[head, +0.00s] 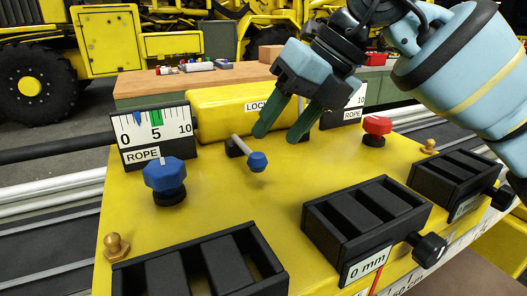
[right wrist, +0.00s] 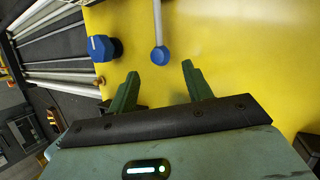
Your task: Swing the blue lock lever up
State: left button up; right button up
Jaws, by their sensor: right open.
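The blue lock lever is a grey rod with a blue knob (head: 257,161) at its end, on the yellow panel (head: 240,210) below the "LOCK" label. Its rod slants down and right from a black base. My right gripper (head: 281,136) is open, with green fingers just above and right of the knob in the head view. In the right wrist view, the blue knob (right wrist: 160,56) lies beyond and between the two open fingertips (right wrist: 160,75), with nothing between the fingers. My left gripper is not in view.
A blue rotary knob (head: 165,175) stands left of the lever, below a "ROPE" gauge (head: 155,134). A red knob (head: 377,127) stands to the right. Black slotted blocks (head: 365,218) stand at the front. A yellow cylinder (head: 225,108) lies behind the lever.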

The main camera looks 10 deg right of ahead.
aim_at(262, 154)
jog(key=b+x, duration=0.1)
jog(key=x, duration=0.5)
jog(key=shift+r, duration=0.1)
grip_shut()
dwell(0.3)
